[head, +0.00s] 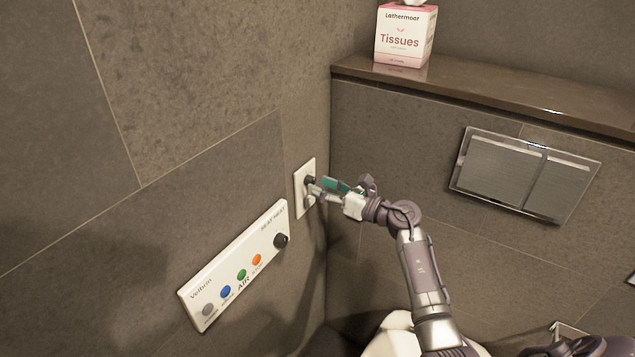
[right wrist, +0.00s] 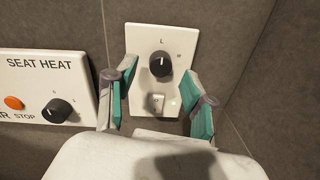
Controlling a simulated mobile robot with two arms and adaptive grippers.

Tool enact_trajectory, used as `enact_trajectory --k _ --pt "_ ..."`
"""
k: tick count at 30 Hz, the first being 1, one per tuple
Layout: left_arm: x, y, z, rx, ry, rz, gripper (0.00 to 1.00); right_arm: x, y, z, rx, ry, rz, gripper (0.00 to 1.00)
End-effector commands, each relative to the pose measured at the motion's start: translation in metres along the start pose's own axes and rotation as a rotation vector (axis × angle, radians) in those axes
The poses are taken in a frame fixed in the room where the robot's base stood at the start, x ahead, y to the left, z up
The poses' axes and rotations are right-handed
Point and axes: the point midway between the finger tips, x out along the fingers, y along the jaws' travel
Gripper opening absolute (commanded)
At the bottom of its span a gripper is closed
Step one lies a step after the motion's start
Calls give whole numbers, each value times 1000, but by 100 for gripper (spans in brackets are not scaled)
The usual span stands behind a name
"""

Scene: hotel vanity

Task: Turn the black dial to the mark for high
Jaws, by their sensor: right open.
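A black dial (right wrist: 160,63) sits on a white wall plate (right wrist: 143,40); in the head view the same dial (head: 310,180) is partly behind my right gripper (head: 323,187). Its white pointer line points about straight up, toward the letter L. A fainter letter, perhaps M, is to its upper right. A mark for high cannot be made out. In the right wrist view my right gripper (right wrist: 158,76) is open, its teal-padded fingers on either side of the dial and apart from it. A rocker switch (right wrist: 157,101) and a small green light are below the dial. My left gripper is not in view.
A second black knob (head: 281,241) is on the white seat-heat panel (head: 207,317), left of the plate, with several coloured buttons. The wall corner is close on the plate's right. A tissue box (head: 402,40) stands on the shelf (head: 500,80) above a metal flush plate (head: 500,172).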

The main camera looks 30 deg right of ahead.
Motion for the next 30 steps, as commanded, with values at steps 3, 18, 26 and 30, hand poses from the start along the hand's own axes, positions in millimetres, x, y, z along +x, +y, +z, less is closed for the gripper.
enact_trajectory --k 3,18,26,30 --pt "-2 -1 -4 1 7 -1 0 12 0 0 3 -1 0 53" --pt "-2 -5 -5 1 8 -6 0 18 0 0 1 0 0 35" --pt "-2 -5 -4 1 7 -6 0 18 0 0 1 0 0 0" --pt "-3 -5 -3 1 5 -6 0 18 0 0 6 1 0 0"
